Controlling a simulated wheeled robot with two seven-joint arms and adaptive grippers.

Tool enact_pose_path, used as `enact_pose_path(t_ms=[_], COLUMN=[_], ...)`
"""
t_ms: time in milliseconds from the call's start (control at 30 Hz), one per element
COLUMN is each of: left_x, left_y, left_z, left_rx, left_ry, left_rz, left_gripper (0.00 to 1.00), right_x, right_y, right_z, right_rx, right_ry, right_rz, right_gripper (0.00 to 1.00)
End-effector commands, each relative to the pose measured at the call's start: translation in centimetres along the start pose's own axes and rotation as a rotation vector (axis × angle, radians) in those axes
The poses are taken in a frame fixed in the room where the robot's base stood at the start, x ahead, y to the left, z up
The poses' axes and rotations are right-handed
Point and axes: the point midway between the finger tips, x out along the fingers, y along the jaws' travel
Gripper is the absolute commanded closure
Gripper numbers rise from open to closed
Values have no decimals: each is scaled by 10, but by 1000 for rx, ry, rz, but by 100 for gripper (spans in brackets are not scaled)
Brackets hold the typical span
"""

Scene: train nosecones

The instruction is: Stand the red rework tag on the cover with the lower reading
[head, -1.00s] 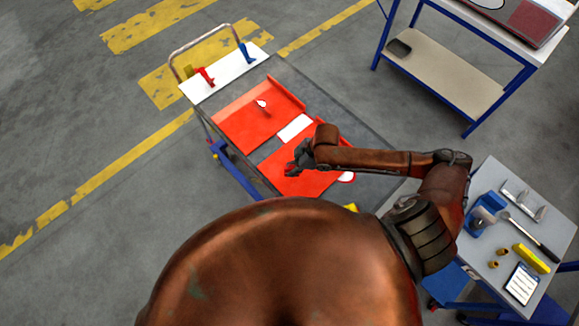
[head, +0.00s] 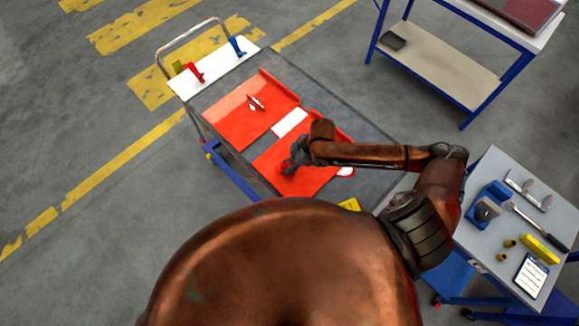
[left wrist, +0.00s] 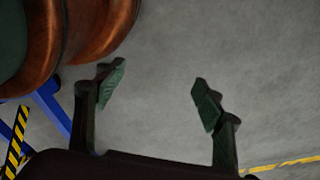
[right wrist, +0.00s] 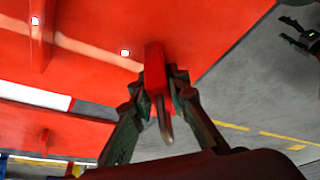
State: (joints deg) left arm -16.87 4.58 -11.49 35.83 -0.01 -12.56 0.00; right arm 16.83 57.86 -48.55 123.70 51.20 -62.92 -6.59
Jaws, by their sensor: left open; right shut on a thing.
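A red upright piece (head: 193,72), possibly the rework tag, stands on the white board at the cart's far end. The far red cover (head: 232,117) bears a small red and white fitting (head: 256,103); no reading is legible. The near red cover (head: 310,181) is partly hidden by my right arm. My right gripper (head: 292,167) is over the near cover. In the right wrist view, its fingers are shut on a red piece with a grey tip (right wrist: 155,75); its identity is unclear. My left gripper (left wrist: 155,95) is open and empty above the floor.
A blue upright piece (head: 237,46) shares the white board. A white strip (head: 290,122) lies between the covers. A side table (head: 490,245) at right holds tools and a clipboard. A shelved bench (head: 450,70) stands at back right. Open floor surrounds the cart's left side.

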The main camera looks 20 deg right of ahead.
Motion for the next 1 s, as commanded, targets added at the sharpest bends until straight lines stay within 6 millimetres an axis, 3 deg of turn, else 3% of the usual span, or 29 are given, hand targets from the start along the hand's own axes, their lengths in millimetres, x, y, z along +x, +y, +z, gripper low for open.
enact_pose_path(t_ms=[67,100,333,733,1000], left_x=[0,0,0,0,6], left_y=[0,1,1,1,1], left_z=[4,6,13,11,9], left_rx=[-1,-1,-3,-2,-2], left_ry=[-5,-8,-17,-14,-11], left_rz=[0,1,1,1,1], left_gripper=[37,37,37,37,37], right_x=[2,3,3,-4,-54], right_y=[0,0,0,0,1], right_z=[1,1,1,0,1], right_rx=[1,0,0,-1,-1], right_ry=[0,0,0,-1,-2], right_rz=[0,0,0,1,3], right_gripper=[100,84,68,67,67])
